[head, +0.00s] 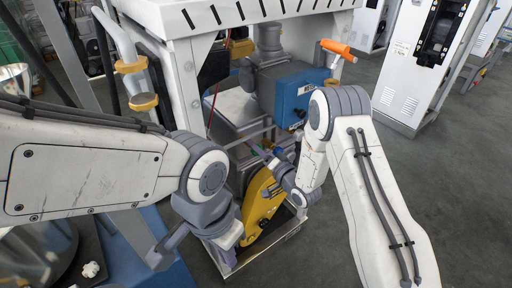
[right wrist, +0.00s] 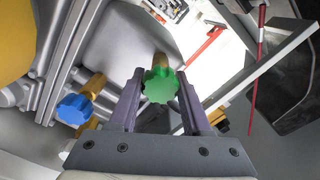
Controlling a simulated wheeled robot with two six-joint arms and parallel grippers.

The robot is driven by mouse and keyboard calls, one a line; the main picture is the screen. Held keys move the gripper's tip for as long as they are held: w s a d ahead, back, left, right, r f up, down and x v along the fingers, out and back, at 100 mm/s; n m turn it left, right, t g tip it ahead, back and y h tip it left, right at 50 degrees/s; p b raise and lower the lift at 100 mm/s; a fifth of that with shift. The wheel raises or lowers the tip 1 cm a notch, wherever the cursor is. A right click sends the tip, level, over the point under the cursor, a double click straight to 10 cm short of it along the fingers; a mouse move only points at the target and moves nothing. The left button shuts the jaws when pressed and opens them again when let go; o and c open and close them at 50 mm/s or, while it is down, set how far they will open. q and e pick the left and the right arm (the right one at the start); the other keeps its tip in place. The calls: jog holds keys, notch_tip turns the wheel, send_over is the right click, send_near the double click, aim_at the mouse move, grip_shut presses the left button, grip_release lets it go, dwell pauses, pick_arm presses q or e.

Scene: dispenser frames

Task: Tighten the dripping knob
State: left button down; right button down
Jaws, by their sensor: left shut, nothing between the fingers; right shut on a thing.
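A green lobed knob (right wrist: 160,86) on a brass valve stem sits between the fingers of my right gripper (right wrist: 160,100) in the right wrist view. The right gripper is shut on it. A blue lobed knob (right wrist: 74,109) on another brass valve is to the left, apart from the fingers. In the head view my right gripper (head: 268,158) reaches into the dispenser frame, and a little of the green knob (head: 279,151) shows beside it. My left gripper (head: 160,256) is shut and empty, low in front of the frame. I cannot make out any drip.
The white dispenser frame (head: 193,85) stands around the valves, with a blue box (head: 295,92) and a yellow guard (head: 262,205) inside. An orange handle (head: 338,48) sticks out at the right. A white cabinet (head: 405,90) stands further right. Grey floor (head: 460,190) lies open at the right.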

jog(key=shift+d+m, duration=0.1)
jog(key=shift+m, duration=1.1)
jog(key=shift+f, duration=0.1)
jog(key=shift+c, duration=1.8)
grip_release()
jog(key=v, duration=1)
jog(key=shift+s+p, duration=0.2)
jog(key=shift+p, duration=0.25)
